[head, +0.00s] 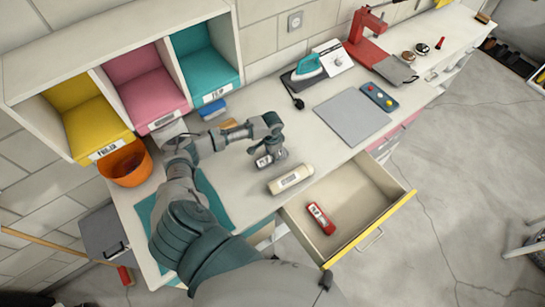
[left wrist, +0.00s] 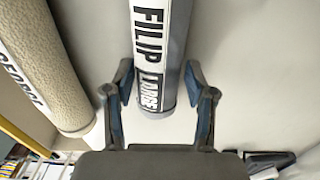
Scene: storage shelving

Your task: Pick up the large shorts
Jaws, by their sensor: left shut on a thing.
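A grey rolled garment (left wrist: 158,60) with a white label reading "FILIP" and "LARGE" sits between the fingers of my left gripper (left wrist: 158,85) in the left wrist view. The fingers are shut on it from both sides near its end. In the head view the left gripper (head: 271,145) is over the white worktop, and the grey roll (head: 281,155) shows at its fingers, partly hidden. My right gripper is in neither view.
A cream labelled roll (head: 290,179) lies close by on the worktop (head: 325,150). A red labelled roll (head: 321,218) lies in the open drawer (head: 352,204). Yellow, pink and teal bins (head: 205,68) stand behind, with an orange bucket (head: 126,164) at left.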

